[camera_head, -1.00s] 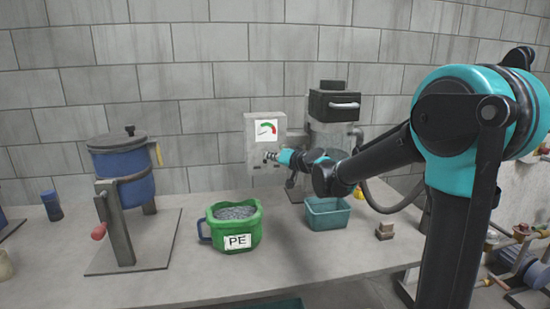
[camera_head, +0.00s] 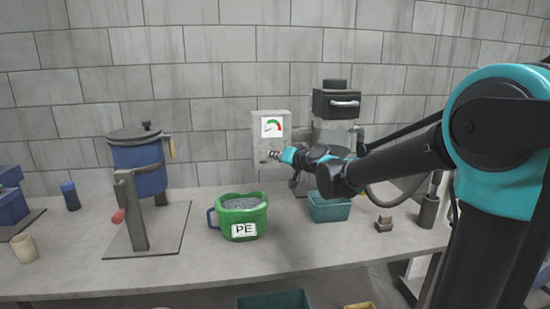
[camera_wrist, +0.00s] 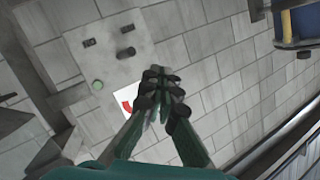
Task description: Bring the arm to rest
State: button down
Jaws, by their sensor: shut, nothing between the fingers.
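The wrist view also shows the box (camera_wrist: 103,55), with dark knobs and a green button, and part of the gauge behind the fingertips. The arm stretches from the right side of the head view across the back of the bench. I cannot tell whether the gripper touches the box.
The bench front is mostly clear.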

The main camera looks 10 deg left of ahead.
jog(key=shift+s, duration=0.15)
jog(key=s+d+f+m+g+h, duration=0.1)
jog(key=s+d+f+g+h, duration=0.2)
jog(key=s+d+f, duration=1.1)
jog(key=s+d+f+m+g+h, duration=0.1)
jog(key=s+d+f+g+h, duration=0.3)
jog(key=s+d+f, duration=1.1)
jog(key=s+d+h, duration=0.1)
jog(key=d+h, duration=0.2)
jog(key=d, duration=0.3)
jog(key=shift+s+f+h, duration=0.2)
jog(key=shift+s+h, duration=0.05)
jog(key=shift+h, duration=0.15)
jog(key=c, duration=2.2)
grip_release()
